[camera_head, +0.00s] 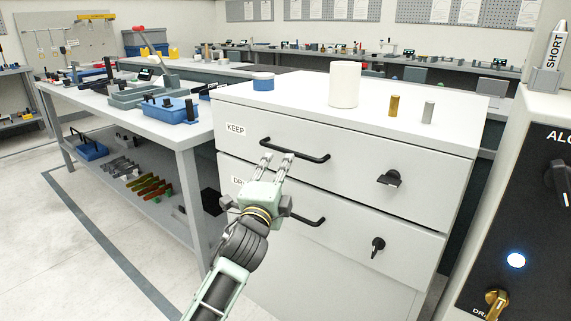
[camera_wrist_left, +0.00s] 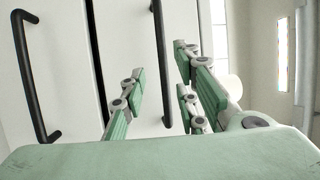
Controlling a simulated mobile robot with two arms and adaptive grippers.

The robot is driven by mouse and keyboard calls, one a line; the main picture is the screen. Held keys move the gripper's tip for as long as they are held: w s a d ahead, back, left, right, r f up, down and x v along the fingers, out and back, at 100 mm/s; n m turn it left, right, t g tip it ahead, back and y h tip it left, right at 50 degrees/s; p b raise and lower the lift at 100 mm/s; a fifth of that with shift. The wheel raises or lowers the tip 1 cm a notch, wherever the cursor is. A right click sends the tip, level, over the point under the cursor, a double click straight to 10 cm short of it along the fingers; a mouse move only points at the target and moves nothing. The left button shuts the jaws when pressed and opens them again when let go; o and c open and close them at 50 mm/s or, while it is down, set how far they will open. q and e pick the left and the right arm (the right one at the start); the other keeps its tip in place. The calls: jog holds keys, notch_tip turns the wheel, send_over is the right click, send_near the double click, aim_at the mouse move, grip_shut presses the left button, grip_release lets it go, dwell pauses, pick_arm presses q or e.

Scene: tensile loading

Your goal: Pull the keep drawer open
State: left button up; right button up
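The keep drawer (camera_head: 228,142) is the upper drawer of a white cabinet, with a KEEP label at its left. Its front sits flush, so it looks shut. Its black bar handle (camera_head: 297,151) also shows in the left wrist view (camera_wrist_left: 160,50). My left gripper (camera_head: 277,158) is open and empty in front of the drawer, with its fingertips close to the handle. In the left wrist view the handle lies between the fingers (camera_wrist_left: 160,85); I cannot tell whether they touch it. My right gripper is in neither view.
The lower drawer (camera_head: 340,228) has its own black handle (camera_head: 308,221), partly behind my left gripper. Black knobs (camera_head: 390,178) (camera_head: 377,246) stick out from both fronts.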

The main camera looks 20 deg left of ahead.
aim_at(286, 151)
pick_arm(q)
jog(key=w, duration=0.2)
jog(key=w+r, duration=0.1)
jog(key=w, duration=0.2)
jog(key=w+b, duration=0.1)
jog(key=w, duration=0.1)
jog(key=shift+w+a+r, duration=0.2)
jog(key=shift+w+r, duration=0.1)
grip_shut()
dwell(0.4)
